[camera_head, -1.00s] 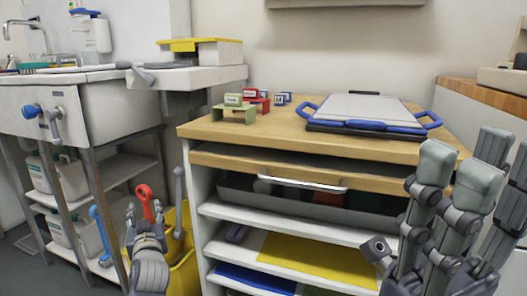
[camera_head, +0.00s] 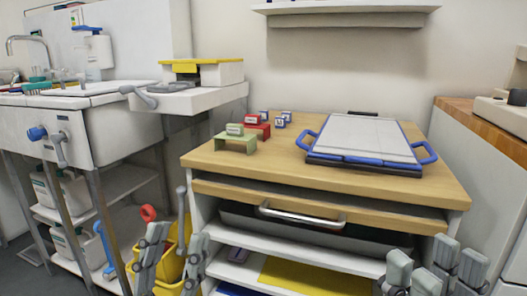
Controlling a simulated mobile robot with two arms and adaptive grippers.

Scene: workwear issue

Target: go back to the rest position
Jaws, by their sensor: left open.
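My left gripper (camera_head: 177,238) is low at the left of the view, in front of the yellow bin (camera_head: 172,270) and beside the wooden-topped cabinet (camera_head: 240,178). Its fingers stand apart and nothing shows between them. My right gripper (camera_head: 432,262) is at the bottom right, in front of the cabinet's lower right side. Several of its finger parts show, but their lower ends are cut off by the frame edge, so its opening is unclear. I see no object in it.
On the cabinet top lie a blue-handled clipboard-like tray (camera_head: 362,140), a green stand (camera_head: 235,143) and a red stand (camera_head: 258,129). A drawer handle (camera_head: 302,216) juts from the front. A sink (camera_head: 95,130) stands left, a wooden counter (camera_head: 490,124) right.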

